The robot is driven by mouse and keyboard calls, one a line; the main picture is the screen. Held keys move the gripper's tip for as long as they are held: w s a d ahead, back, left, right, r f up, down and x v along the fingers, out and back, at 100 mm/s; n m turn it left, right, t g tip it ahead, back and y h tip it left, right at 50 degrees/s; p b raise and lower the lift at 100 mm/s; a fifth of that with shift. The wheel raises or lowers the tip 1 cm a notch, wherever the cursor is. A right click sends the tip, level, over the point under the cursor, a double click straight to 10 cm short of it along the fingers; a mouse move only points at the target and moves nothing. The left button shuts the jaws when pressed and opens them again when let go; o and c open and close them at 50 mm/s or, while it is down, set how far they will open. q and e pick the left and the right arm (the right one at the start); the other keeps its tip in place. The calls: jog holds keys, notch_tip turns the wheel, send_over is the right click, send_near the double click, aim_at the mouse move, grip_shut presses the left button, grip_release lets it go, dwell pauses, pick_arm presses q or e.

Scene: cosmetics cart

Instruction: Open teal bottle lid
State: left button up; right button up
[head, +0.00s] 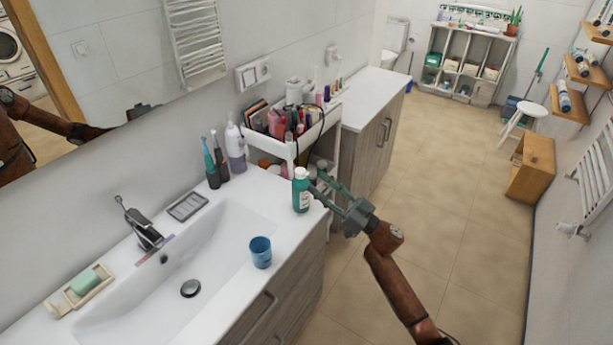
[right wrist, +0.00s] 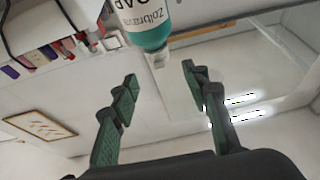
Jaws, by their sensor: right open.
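The teal bottle (head: 301,195) stands upright at the right end of the white sink counter, with a white label and a pale lid (head: 301,173). My right gripper (head: 318,182) is just right of its upper part, fingers pointing at it, open and empty. In the right wrist view, which is upside down, the bottle (right wrist: 147,22) hangs in from the top edge. Its lid (right wrist: 157,56) lies in line with the gap between the open fingertips (right wrist: 160,78), and neither finger appears to touch it. My left gripper is not in view.
A blue cup (head: 260,252) stands on the counter's front edge beside the sink basin. A pump bottle (head: 235,148) and electric toothbrushes stand along the wall. A white cart (head: 290,150) full of cosmetics is behind the teal bottle.

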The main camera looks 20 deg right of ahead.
aim_at(307, 173)
jog(key=x, duration=0.6)
jog(key=shift+f+b, duration=0.15)
jog(key=shift+b, duration=0.15)
grip_shut()
